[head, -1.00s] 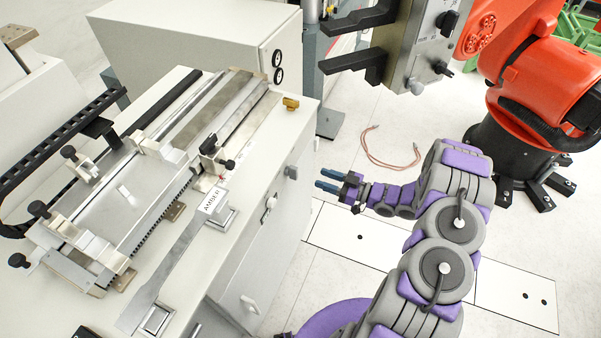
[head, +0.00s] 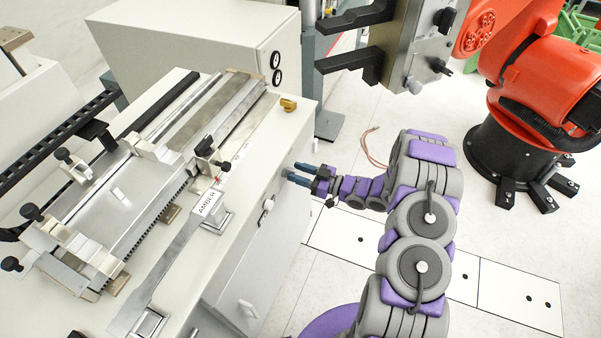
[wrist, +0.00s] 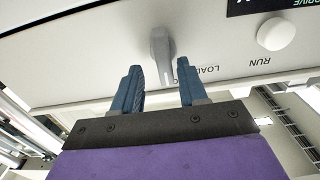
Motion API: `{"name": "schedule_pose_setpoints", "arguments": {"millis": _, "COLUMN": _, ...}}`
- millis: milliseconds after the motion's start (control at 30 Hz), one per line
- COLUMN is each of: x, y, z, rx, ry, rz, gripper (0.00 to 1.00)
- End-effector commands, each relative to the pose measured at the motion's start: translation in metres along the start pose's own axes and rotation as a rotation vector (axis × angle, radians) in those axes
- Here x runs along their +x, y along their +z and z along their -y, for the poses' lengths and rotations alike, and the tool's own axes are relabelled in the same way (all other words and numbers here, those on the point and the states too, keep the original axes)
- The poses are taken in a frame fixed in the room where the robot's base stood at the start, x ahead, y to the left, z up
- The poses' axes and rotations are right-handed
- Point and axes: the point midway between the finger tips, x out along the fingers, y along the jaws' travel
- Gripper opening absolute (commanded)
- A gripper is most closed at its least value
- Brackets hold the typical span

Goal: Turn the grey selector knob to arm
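The grey selector knob (wrist: 161,55) is a slim lever on the white cabinet front in the wrist view. Its handle hangs down in the picture, between the lines of my two blue fingers. My gripper (wrist: 162,80) is open, one finger on either side of the knob's lower end. I cannot tell whether either finger touches it. Printed words LOAD and RUN read upside down to the right of the knob. In the head view my gripper (head: 291,173) is at the cabinet front and hides the knob.
A white round button (wrist: 276,32) and a dark display (wrist: 270,5) are right of the knob. On the bench (head: 250,165) lie a metal strip labelled AMBER (head: 165,270) and a clamping fixture (head: 120,195). An orange robot arm (head: 540,90) stands at right.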

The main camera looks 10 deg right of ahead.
Motion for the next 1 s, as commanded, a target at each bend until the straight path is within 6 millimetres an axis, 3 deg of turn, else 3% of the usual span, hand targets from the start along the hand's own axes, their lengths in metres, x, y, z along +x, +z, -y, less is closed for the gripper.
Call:
{"name": "schedule_pose_setpoints", "arguments": {"millis": 433, "x": -0.0016, "y": -0.0002, "z": -0.0008, "rx": 0.003, "ry": -0.003, "rz": -0.003, "gripper": 0.0}}
{"name": "schedule_pose_setpoints", "arguments": {"millis": 1000, "x": -0.0021, "y": -0.0031, "z": -0.0027, "rx": 0.068, "ry": -0.001, "rz": -0.002, "gripper": 0.0}}
